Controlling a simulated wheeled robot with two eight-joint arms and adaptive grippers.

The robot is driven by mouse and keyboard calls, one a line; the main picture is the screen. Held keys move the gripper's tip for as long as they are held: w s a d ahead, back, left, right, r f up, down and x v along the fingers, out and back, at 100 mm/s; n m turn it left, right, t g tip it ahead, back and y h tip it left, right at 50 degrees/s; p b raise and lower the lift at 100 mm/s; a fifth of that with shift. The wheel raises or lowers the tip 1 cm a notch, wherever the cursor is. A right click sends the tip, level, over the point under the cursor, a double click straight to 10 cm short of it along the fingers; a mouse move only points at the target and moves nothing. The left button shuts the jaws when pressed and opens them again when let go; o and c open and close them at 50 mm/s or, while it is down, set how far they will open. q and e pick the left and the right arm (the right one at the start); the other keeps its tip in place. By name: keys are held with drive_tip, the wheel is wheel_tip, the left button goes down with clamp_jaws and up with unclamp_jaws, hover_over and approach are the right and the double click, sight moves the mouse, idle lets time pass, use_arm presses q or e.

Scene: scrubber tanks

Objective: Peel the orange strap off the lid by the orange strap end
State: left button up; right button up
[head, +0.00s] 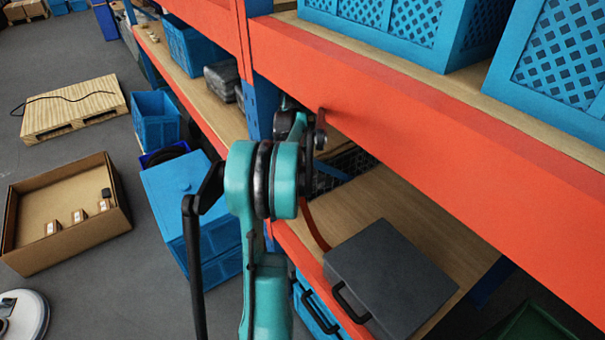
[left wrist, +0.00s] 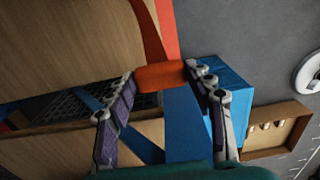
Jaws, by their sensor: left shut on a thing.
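The orange strap end (left wrist: 160,76) is a short orange block between the two fingers of my left gripper (left wrist: 161,72), which is shut on it. From it the strap (left wrist: 150,28) runs up out of the left wrist view. In the head view a red-orange strap length (head: 313,222) hangs in a curve below my teal wrist and meets the far left corner of a dark grey case (head: 390,280) on the wooden shelf. I take the case's flat top as the lid; whether the strap still sticks there cannot be told. My wrist hides much of the strap. My right gripper is not in view.
The orange shelf beam (head: 430,110) crosses close to my left wrist, with blue crates (head: 470,35) above it. A blue upright (head: 258,105) stands just behind the wrist. A blue box (head: 185,205) and an open cardboard box (head: 65,215) stand on the floor at left.

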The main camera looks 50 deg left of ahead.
use_arm(q)
drive_tip(key=shift+s+a+f, duration=0.1)
drive_tip(key=shift+s+f, duration=0.15)
drive_tip(key=shift+s, duration=0.6)
drive_tip(key=s+a+f+b, duration=0.2)
drive_tip(key=s+f+b, duration=0.2)
drive_tip(key=s, duration=0.6)
drive_tip(key=shift+s+a+f+b, duration=0.2)
drive_tip(key=shift+a+f+b, duration=0.1)
drive_tip(key=shift+f, duration=0.55)
drive_tip(key=shift+s+d+r+p, duration=0.1)
drive_tip(key=shift+s+r+p, duration=0.1)
drive_tip(key=shift+s, duration=0.55)
drive_tip(key=shift+s+d+r+p, duration=0.1)
drive_tip(key=shift+s+d+r, duration=0.05)
drive_tip(key=shift+s, duration=0.6)
drive_tip(key=shift+s+d+r+p, duration=0.1)
drive_tip(key=shift+s+r, duration=0.1)
drive_tip(key=shift+s, duration=0.55)
drive_tip(key=w+d, duration=0.2)
drive_tip(key=w, duration=0.9)
drive_tip(key=w+d, duration=0.3)
drive_tip(key=w, duration=0.9)
drive_tip(key=shift+d, duration=0.35)
